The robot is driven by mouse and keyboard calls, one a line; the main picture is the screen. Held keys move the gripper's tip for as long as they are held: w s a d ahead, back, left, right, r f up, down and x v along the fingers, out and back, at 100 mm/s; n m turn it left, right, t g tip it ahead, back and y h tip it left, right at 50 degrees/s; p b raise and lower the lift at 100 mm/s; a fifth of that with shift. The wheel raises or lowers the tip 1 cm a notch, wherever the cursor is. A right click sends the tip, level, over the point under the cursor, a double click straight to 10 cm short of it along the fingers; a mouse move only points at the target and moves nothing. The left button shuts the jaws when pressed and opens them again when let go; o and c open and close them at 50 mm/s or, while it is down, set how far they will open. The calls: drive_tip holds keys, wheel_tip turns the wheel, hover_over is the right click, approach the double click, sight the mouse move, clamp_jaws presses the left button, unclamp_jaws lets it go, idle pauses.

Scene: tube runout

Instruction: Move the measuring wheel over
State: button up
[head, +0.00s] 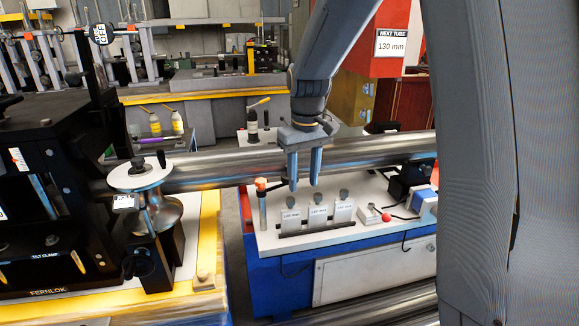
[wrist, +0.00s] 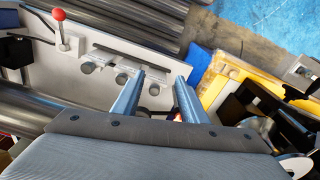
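I cannot pick out the measuring wheel with certainty. A post with an orange top (head: 262,205) and a dark arm beside it stands at the left end of the white bench top, by the long steel tube (head: 215,167). A white disc with a black knob (head: 140,172) sits above a metal roller (head: 162,212) on the left machine. My gripper (head: 303,186) is open, pointing down in front of the tube above the bench. In the wrist view my gripper (wrist: 160,76) has its fingers apart, with a round dark knob (wrist: 154,89) showing between them and nothing held.
Several labelled blocks with knobs (head: 317,216) stand in a rack below my gripper. A red-knobbed lever (head: 386,217) is to their right. A sign (head: 390,43) reads "NEXT TUBE 130 mm". Loose tubes (wrist: 140,22) lie beyond the bench. A gap separates the bench and left machine.

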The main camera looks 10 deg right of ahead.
drive_tip(key=w+r, duration=0.1)
drive_tip(key=w, duration=0.4)
drive_tip(key=w+r+n+b, duration=0.1)
drive_tip(key=w, duration=0.4)
drive_tip(key=w+r+n, duration=0.1)
drive_tip(key=w, duration=0.4)
drive_tip(key=shift+w+r+g+b, duration=0.1)
drive_tip(key=shift+r+g+b, duration=0.2)
drive_tip(key=shift+b, duration=0.05)
drive_tip(key=shift+f+p, duration=1.05)
drive_tip(key=shift+f, duration=2.7)
clamp_jaws()
